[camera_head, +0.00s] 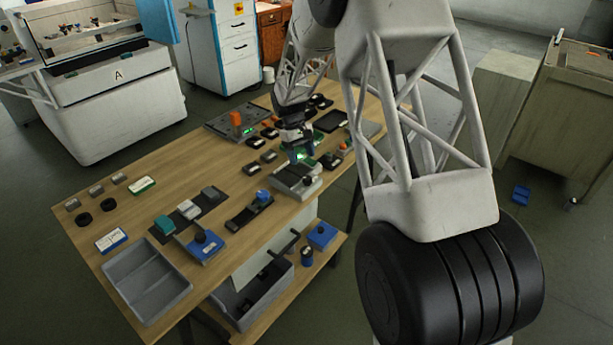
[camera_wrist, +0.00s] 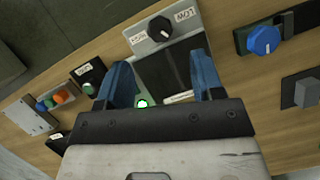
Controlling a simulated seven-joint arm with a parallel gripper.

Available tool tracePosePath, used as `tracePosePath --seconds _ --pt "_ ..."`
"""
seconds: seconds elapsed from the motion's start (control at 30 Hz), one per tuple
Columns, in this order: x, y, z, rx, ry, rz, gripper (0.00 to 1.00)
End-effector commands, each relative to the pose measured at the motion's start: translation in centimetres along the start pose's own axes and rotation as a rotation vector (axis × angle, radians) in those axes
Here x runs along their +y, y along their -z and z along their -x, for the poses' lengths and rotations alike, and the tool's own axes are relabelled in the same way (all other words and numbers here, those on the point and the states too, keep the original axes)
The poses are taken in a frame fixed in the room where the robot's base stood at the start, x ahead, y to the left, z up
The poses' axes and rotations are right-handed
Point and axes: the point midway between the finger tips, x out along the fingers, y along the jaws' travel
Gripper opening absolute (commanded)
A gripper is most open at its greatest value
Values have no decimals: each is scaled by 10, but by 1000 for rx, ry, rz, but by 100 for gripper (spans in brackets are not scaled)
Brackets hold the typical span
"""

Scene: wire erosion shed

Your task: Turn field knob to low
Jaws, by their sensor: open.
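The black field knob (camera_wrist: 160,27) sits on a light grey panel at the end of a grey unit (camera_wrist: 147,42). In the wrist view, a LOW label (camera_wrist: 184,13) is to its right and another label, probably HIGH (camera_wrist: 138,38), is to its left. A small white mark shows on the knob, but I cannot tell for sure which label it points to. My gripper (camera_wrist: 163,77) is open, its blue fingers apart and empty, short of the knob and not touching it. In the head view my gripper (camera_head: 299,152) is above the rear of the unit (camera_head: 285,183).
A blue knob (camera_wrist: 263,40) stands on a dark base to the right in the wrist view. A green-lit device (camera_wrist: 142,103) shows between my fingers. The wooden table (camera_head: 135,180) also bears a grey tray (camera_head: 147,280) and several small blocks.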

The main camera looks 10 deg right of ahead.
Motion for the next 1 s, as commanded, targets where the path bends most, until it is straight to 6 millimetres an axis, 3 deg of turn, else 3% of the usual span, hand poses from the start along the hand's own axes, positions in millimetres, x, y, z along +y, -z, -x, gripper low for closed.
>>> tracePosePath --seconds 0.57,1.0 --pt "0 3 -5 -7 -5 18 61" --pt "0 3 -48 -9 -4 18 61"
